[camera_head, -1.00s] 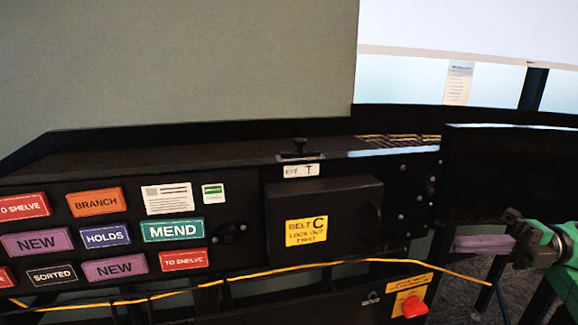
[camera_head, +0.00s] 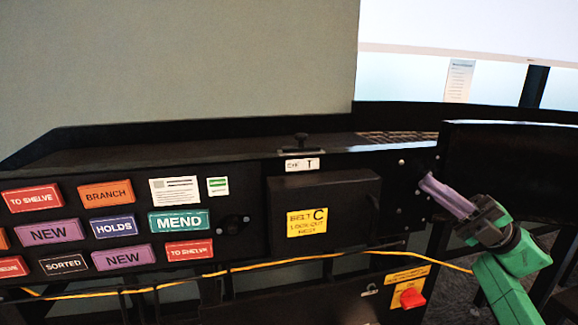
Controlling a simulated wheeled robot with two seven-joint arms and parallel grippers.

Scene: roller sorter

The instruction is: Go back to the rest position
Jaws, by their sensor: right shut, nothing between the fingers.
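My right gripper (camera_head: 428,182) shows at the right, with purple fingers shut and nothing between them. It points up and left, in front of the right end of the sorter's black panel (camera_head: 255,232). I cannot tell whether its tips touch the panel. Its green wrist and forearm come in from the lower right. My left gripper is not in view.
The panel bears several coloured labels, among them the green MEND label (camera_head: 179,222), and a black box with a yellow BELT C sign (camera_head: 307,223). A yellow cable (camera_head: 280,264) runs below. A red knob (camera_head: 412,298) sits low at the right.

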